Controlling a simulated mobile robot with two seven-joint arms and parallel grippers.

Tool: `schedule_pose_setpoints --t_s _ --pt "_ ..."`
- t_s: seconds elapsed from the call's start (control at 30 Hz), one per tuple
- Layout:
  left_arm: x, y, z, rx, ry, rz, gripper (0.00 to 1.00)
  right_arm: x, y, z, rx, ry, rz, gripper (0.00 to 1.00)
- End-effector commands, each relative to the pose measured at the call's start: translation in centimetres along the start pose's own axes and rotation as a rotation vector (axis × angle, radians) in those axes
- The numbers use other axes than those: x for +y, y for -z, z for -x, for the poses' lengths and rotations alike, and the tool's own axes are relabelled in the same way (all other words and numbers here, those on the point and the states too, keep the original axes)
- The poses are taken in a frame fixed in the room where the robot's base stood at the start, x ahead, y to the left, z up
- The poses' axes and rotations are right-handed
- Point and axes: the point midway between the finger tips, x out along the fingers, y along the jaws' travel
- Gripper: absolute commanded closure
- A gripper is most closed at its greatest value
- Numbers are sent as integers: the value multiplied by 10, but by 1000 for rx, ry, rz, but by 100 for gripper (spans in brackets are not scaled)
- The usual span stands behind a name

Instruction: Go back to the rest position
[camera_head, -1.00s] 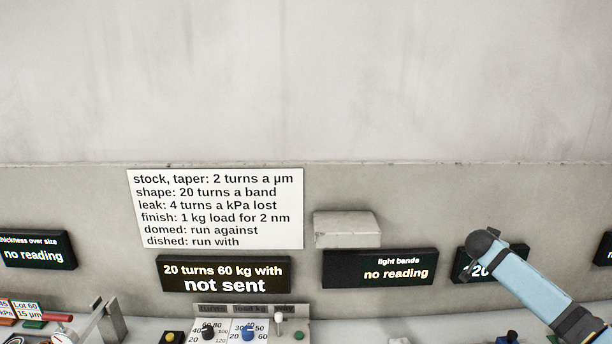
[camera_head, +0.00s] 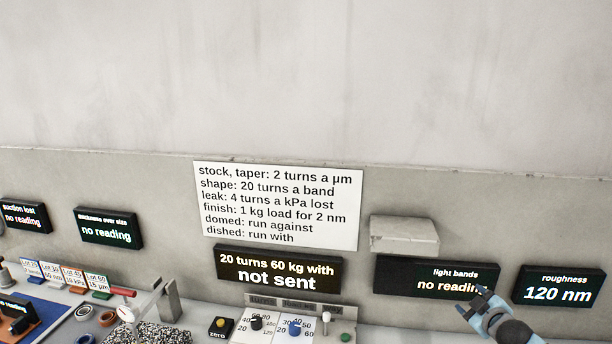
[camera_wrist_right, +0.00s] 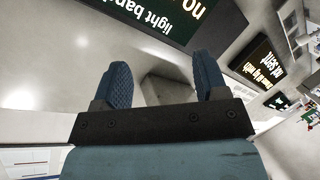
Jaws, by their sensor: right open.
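My right gripper (camera_head: 474,305) is at the lower right of the head view, in front of the light bands display (camera_head: 400,276), partly covering its lower right corner. In the right wrist view its two blue ridged fingers (camera_wrist_right: 163,85) stand apart with nothing between them. It is empty. Beyond the fingers the wall and a pale block are seen. My left gripper is not in the head view.
The bench carries a control panel with a black knob (camera_head: 256,323) and a blue knob (camera_head: 294,328), a yellow button (camera_head: 220,324), a gauge stand (camera_head: 166,300) and lot cards (camera_head: 73,277). Wall displays include "not sent" (camera_head: 279,268) and roughness 120 nm (camera_head: 557,288). A pale block (camera_head: 404,234) juts from the wall.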

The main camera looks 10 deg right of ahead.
Motion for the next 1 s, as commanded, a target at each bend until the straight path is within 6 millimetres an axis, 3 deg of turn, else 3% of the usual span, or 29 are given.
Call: schedule_pose_setpoints --t_s 0.03,0.2,0.4,0.5,0.6,0.73,0.83,1.0 --pt "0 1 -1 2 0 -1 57 -42 -7 12 -7 49 -30 33" --pt "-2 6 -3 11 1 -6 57 -161 -19 65 -28 190 -134 33" --pt "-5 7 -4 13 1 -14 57 -286 -15 154 -67 340 -295 33" --pt "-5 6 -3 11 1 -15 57 -336 -6 204 -93 401 -386 33" --pt "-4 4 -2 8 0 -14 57 -371 7 247 -117 444 -471 33" --pt "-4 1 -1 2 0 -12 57 -396 21 285 -142 473 -548 33" --pt "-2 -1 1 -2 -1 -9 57 -404 27 298 -150 482 -577 33" --pt "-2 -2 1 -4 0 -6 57 -406 28 301 -152 485 -583 33"
